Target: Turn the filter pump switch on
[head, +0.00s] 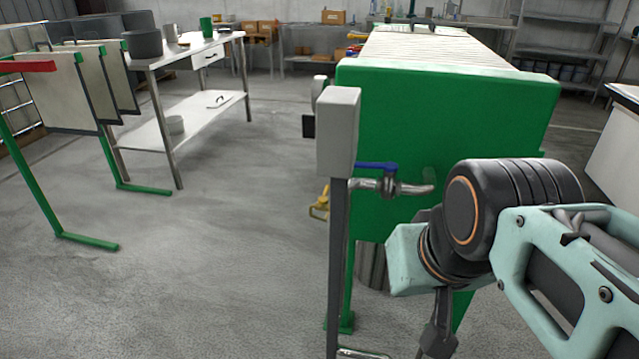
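A light grey box (338,132) stands on a dark grey post in front of the green filter press (445,130). It may be the switch box for the filter pump. I see its plain sides and top, and no switch shows on them. My arm comes in from the right. A dark part at its end, probably my gripper (438,338), points down at the bottom edge, right of the post and apart from it. The fingers are not visible, so I cannot tell whether they are open or shut.
A pipe with a blue-handled valve (378,168) sticks out just right of the post. A yellow valve handle (320,205) is on its left. A steel table (190,45) and green-framed racks (90,85) stand at the left. The floor between them and the post is clear.

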